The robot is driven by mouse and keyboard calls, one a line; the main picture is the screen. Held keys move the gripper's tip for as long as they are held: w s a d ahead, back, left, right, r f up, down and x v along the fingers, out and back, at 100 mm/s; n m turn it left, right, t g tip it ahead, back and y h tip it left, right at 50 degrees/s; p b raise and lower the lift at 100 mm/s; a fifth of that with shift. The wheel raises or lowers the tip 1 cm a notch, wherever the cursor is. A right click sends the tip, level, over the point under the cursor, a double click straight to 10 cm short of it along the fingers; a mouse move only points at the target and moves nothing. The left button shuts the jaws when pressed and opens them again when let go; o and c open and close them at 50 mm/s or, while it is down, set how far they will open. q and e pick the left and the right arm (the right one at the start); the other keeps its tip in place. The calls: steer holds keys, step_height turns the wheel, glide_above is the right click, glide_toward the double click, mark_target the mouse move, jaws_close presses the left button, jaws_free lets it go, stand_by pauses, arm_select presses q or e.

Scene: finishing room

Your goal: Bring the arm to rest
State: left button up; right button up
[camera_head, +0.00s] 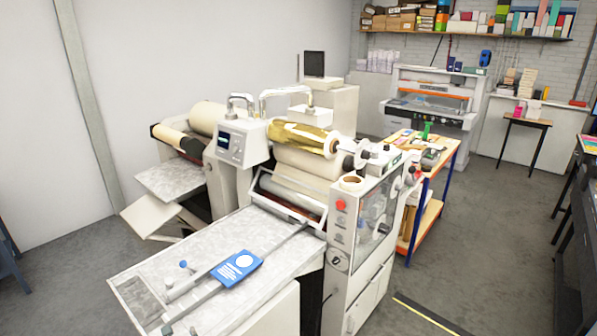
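Neither of my arms nor grippers shows in the head view. The laminating machine (352,290) stands in the middle, with a gold foil roll (300,137) and a white roll beneath it on top. Its feed table (215,250) extends toward the lower left. A blue card or booklet (237,268) with a white round mark lies on this table, against the metal guide bar (195,303).
A wooden-topped trolley (450,150) with tools stands behind the machine. A guillotine-like machine (432,100), a small table (525,122) and a loaded shelf (470,36) are at the back.

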arm_select(q)
steer(key=s+d+f+n+g+h, duration=0.2)
steer(key=s+d+f+n, duration=0.3)
steer(key=s+d+n, duration=0.3)
steer(key=s+d+f+n+g+h, duration=0.25)
steer(key=s+d+f+n, duration=0.3)
steer(key=s+d, duration=0.4)
steer(key=s+a+f+n+g+h, duration=0.1)
steer(key=s+a+n+g, duration=0.1)
steer(key=s+n, duration=0.6)
steer(key=s+a+f+n+g, duration=0.25)
steer(key=s+n, duration=0.35)
steer(key=s, duration=0.3)
step_height(320, 180, down, 28)
steer(key=s+b, duration=0.2)
steer(key=b, duration=0.1)
steer(key=s+a+f+g+b, duration=0.1)
steer(key=s+a+f, duration=0.1)
steer(key=s+f, duration=1.5)
steer(key=shift+a+f+g+b, duration=0.2)
steer(key=shift+f+g+b, duration=0.15)
steer(key=shift+f, duration=0.2)
arm_select(e)
steer(key=f, duration=0.4)
steer(key=shift+s+d+f, duration=0.1)
steer(key=shift+s+f, duration=0.1)
steer(key=shift+f, duration=0.1)
